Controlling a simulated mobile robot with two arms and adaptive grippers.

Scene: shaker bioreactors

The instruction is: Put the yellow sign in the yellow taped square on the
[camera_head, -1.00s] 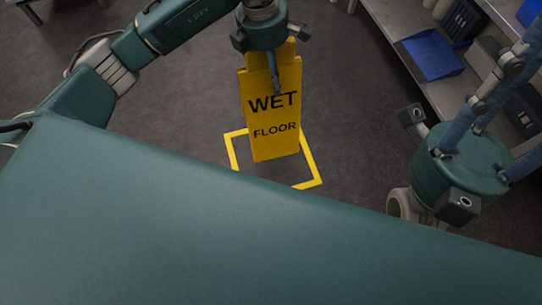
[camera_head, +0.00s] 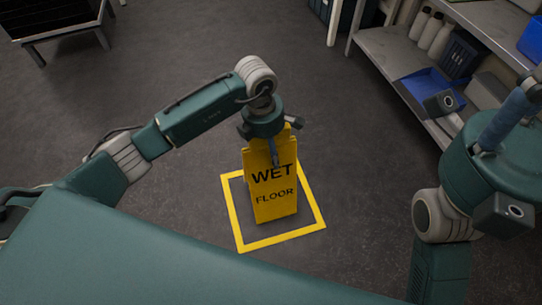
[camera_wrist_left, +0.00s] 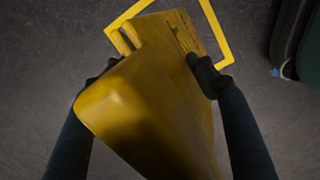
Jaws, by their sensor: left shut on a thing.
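The yellow sign (camera_head: 272,184), marked WET FLOOR, stands about upright with its panels folded close together. In the head view its lower end appears inside the yellow taped square (camera_head: 236,222), nearer the front side. I cannot tell whether it touches the floor. My left gripper (camera_head: 276,152) is above the square and shut on the sign's top end. In the left wrist view the sign (camera_wrist_left: 150,110) sits between both fingers, and part of the tape (camera_wrist_left: 215,30) shows beyond it.
A shelf unit (camera_head: 400,55) with a blue tray (camera_head: 425,85) and several bottles stands at the back right. A dark rack (camera_head: 60,20) is at the far left. The floor around the square is clear.

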